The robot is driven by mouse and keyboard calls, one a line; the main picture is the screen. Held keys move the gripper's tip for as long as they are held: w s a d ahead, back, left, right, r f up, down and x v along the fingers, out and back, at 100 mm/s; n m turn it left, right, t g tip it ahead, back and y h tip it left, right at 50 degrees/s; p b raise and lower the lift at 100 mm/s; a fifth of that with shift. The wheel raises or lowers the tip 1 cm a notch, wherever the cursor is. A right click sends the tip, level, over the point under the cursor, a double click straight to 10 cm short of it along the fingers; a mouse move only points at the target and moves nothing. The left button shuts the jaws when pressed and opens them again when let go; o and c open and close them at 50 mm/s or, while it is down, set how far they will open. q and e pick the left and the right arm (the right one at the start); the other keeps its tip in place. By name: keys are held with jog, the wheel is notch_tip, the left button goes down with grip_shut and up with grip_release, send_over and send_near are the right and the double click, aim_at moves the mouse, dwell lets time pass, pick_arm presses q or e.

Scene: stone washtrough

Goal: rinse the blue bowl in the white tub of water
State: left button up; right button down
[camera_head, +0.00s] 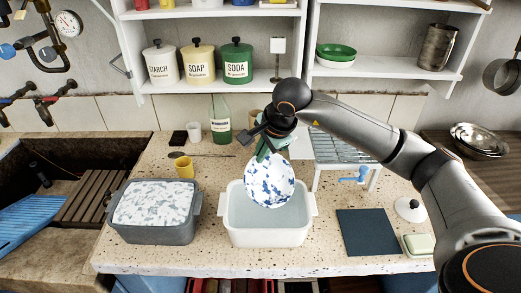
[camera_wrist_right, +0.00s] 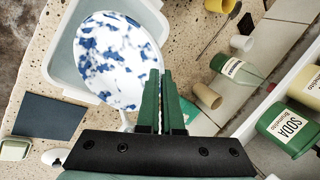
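The blue bowl (camera_head: 270,182), white with blue speckles, hangs steeply tilted above the white tub (camera_head: 240,238). My right gripper (camera_head: 266,150) is shut on its rim from above. The bowl's lower edge overlaps the tub's opening in the head view; I cannot tell whether it touches the water (camera_head: 236,210). In the right wrist view the bowl (camera_wrist_right: 112,60) lies beside the green fingers (camera_wrist_right: 163,98), and the tub (camera_wrist_right: 62,45) shows behind it. My left gripper is not in view.
A grey tub (camera_head: 150,236) with speckled white contents stands to the left. A yellow mug (camera_head: 184,167) and green bottle (camera_head: 221,120) stand behind. A wire rack (camera_head: 342,148), dark mat (camera_head: 368,232) and soap dish (camera_head: 418,246) are to the right. A shelf (camera_head: 200,91) hangs above.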

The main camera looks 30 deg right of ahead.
aim_at(260, 166)
notch_tip(260, 166, down, 4)
jog(key=shift+r+b, duration=0.25)
jog(key=shift+b, duration=0.8)
notch_tip(260, 166, down, 5)
jog(key=b, duration=0.4)
jog(key=shift+f+b, duration=0.15)
jog(key=shift+b, duration=0.15)
jog(key=shift+f+b, duration=0.85)
jog(key=shift+f, duration=0.1)
